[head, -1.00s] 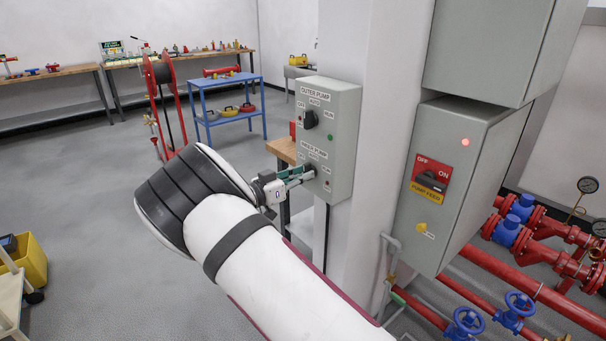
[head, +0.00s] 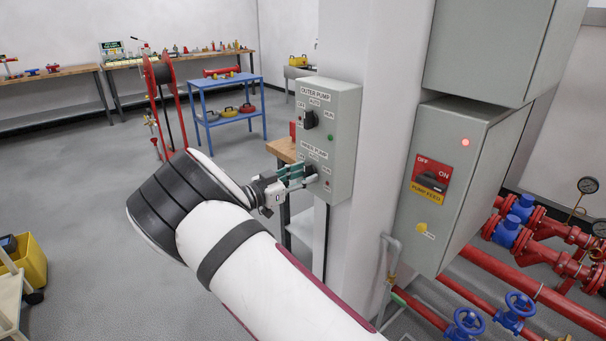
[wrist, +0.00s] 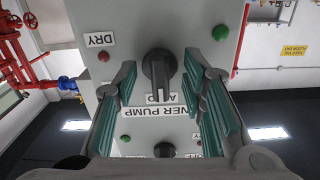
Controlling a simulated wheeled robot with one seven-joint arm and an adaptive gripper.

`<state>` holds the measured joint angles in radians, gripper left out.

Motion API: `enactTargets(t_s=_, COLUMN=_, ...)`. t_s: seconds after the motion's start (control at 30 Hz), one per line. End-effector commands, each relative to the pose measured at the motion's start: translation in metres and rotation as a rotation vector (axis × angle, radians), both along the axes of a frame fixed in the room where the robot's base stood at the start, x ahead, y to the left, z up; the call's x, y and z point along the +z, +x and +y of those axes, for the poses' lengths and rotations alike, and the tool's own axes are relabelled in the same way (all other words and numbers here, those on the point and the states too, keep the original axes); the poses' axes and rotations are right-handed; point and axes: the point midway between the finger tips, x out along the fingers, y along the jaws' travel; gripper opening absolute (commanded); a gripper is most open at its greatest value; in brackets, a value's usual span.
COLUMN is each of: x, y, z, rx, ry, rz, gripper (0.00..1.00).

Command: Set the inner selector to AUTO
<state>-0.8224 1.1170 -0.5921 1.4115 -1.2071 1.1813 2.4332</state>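The grey pump control box (head: 343,135) is fixed to a white column. Its upper black knob (head: 311,119) sits under the OUTER PUMP label. The inner selector, a black knob (wrist: 160,68), shows in the wrist view near the INNER PUMP label (wrist: 160,114); in the head view my fingers mostly cover it. My gripper (wrist: 161,76) is open, with one teal-padded finger on each side of the inner selector. Small gaps seem to show between knob and fingers.
A larger grey cabinet with a PUMP FEED switch (head: 431,178) stands to the right. Red pipes with blue valves (head: 520,308) run at the lower right. A wooden-topped bench (head: 283,151) is behind my gripper. Open floor (head: 90,200) lies to the left.

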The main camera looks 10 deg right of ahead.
Motion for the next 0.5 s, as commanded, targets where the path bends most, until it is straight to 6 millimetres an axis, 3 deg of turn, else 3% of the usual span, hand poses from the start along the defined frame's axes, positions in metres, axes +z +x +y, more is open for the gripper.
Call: enactTargets(t_s=0.5, x=0.0, y=-0.018, z=0.032, rx=0.002, ry=-0.001, rz=0.001, gripper=0.38)
